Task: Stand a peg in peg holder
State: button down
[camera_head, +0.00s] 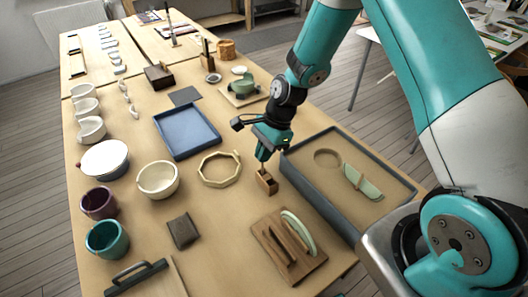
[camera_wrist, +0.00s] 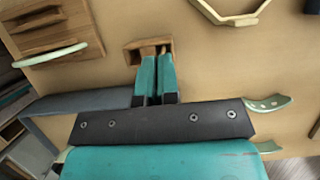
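The peg holder, a small wooden block with openings in its top, stands on the table in the head view (camera_head: 267,186) and at the upper middle of the wrist view (camera_wrist: 131,48). My gripper (camera_head: 264,157) points down right over it. In the wrist view its two teal fingers (camera_wrist: 157,70) are close together, with a thin wooden peg (camera_wrist: 160,52) between them. The peg's lower end is at the holder's top. Whether it is inside an opening is hard to tell, since the fingers hide most of it.
A grey-rimmed tray (camera_head: 320,203) with a pale green piece is close on the right. A cream octagonal ring (camera_head: 203,172) lies to the left. A wooden board (camera_head: 270,245) with a green-edged piece is in front. A blue tray (camera_head: 187,133) lies behind left.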

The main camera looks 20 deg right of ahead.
jog(key=shift+f, duration=0.2)
dwell(0.3)
jog(key=c, duration=0.8)
grip_release()
jog(key=shift+r, duration=0.1)
jog(key=shift+r+p, duration=2.85)
jog(key=shift+r, duration=0.1)
